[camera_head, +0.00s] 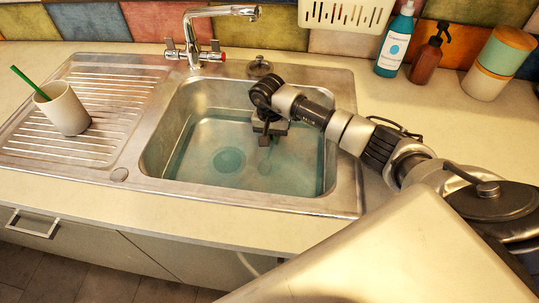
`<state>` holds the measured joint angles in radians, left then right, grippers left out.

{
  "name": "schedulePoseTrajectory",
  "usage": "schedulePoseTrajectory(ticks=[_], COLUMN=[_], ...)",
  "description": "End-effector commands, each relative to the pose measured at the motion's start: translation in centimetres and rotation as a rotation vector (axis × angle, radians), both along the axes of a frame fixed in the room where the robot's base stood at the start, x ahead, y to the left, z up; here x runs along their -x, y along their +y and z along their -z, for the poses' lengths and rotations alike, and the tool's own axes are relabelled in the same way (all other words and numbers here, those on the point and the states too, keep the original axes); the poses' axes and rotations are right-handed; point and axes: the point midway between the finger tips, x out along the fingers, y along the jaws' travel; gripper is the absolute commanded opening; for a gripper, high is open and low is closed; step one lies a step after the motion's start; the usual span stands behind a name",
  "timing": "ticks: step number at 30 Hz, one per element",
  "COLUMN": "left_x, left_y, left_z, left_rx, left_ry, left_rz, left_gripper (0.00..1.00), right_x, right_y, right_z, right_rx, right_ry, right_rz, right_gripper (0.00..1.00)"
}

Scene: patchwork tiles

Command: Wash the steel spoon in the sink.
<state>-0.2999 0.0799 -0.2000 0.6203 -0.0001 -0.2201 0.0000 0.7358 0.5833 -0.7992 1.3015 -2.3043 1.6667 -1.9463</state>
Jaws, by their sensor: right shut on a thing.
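The steel sink (153,150) holds clear bluish-green water (205,165). My right gripper (265,140) points down into the basin from the right, with its fingertips at about the water surface. It is shut on the steel spoon, which is mostly hidden by the gripper and blurred by the water. A faint shape (265,168) shows under the water just below the fingertips and looks like part of the spoon. The chrome tap (222,12) stands behind the basin, with its spout above the back of it. My left gripper is not in view.
A white cup (62,110) with a green-handled item stands on the ribbed drainboard (110,90) at left. A white rack (345,14) hangs above. The front counter is clear.

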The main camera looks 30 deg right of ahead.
Motion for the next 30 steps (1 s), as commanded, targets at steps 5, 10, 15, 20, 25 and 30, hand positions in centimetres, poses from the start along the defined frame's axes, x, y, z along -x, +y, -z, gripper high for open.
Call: schedulePoseTrajectory(ticks=[5,10,15,20,25,30], left_x=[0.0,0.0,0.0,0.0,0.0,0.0], left_y=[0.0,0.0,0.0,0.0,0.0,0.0], left_z=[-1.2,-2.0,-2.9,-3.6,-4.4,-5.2], left_rx=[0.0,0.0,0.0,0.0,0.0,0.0], left_ry=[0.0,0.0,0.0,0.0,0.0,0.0], left_rz=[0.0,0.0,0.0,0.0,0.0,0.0], left_gripper=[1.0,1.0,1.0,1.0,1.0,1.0], right_x=[0.0,0.0,0.0,-0.1,0.0,-0.1], right_y=[-0.1,-0.1,0.0,-0.1,0.0,0.0], right_z=[-1.9,-3.2,-4.6,-5.9,-7.2,-8.6], right_rx=[0.002,0.001,0.001,0.001,0.001,0.001], right_ry=[-0.001,-0.001,-0.001,-0.002,-0.001,-0.002], right_rz=[0.0,0.0,0.0,0.0,-0.001,0.0], right_gripper=[0.0,0.0,0.0,0.0,0.0,0.0])
